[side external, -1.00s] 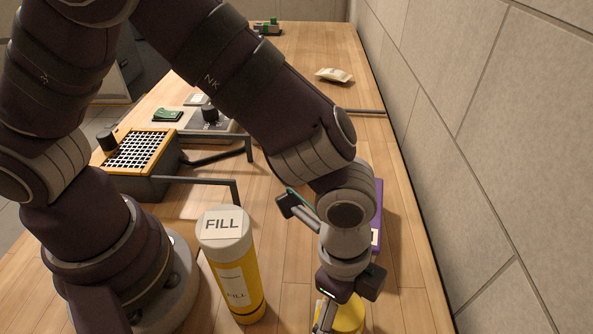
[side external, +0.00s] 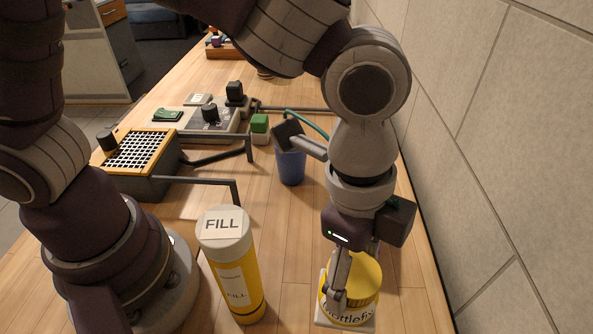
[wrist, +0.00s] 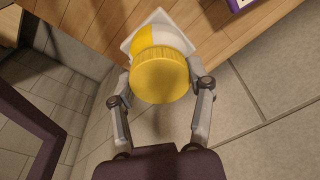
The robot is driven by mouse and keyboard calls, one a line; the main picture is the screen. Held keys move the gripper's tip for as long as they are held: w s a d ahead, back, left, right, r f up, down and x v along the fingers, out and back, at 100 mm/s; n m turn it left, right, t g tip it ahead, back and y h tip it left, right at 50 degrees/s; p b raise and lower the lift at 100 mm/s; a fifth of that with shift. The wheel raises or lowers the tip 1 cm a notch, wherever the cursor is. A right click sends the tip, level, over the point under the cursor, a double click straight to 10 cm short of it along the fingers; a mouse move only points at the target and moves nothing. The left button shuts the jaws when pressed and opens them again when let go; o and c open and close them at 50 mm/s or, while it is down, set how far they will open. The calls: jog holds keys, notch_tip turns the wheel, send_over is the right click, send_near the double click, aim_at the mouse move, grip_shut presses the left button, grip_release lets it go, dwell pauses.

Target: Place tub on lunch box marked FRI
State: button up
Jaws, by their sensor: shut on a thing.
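The tub has a ribbed yellow lid and a white-and-yellow body with a partly readable label. My gripper (side external: 350,288) is shut on the tub (side external: 362,305), with one finger on each side of the lid. The wrist view shows the tub (wrist: 160,75) between both fingers. A white square piece (side external: 324,316) shows under the tub; I cannot tell whether it is part of it. A purple box with a pale label (wrist: 240,4) is at the top edge of the wrist view; its lettering is not readable. In the side view it is almost wholly hidden behind my gripper.
A tall yellow canister marked FILL (side external: 232,265) stands left of my gripper. A blue cup (side external: 290,167) and a green-topped block (side external: 260,128) stand farther back. A yellow-framed grid box (side external: 140,152) has a bar reaching toward the canister. A wall (side external: 490,170) runs along the right.

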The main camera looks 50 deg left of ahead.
jog(key=a+r+n, duration=0.1)
jog(key=a+r, duration=0.2)
jog(key=a, duration=1.2)
jog(key=shift+w+d+f, duration=0.9)
jog(key=shift+w+d, duration=0.2)
jog(key=shift+w, duration=1.25)
jog(key=shift+w+d+f, duration=0.9)
jog(key=shift+w+d, duration=0.15)
jog(key=shift+w, duration=1.3)
jog(key=shift+w+d+f, duration=0.9)
jog(key=shift+w+d, duration=0.2)
jog(key=shift+w, duration=1.25)
jog(key=shift+f, duration=0.15)
jog(key=o, duration=1.2)
jog(key=shift+o, duration=0.2)
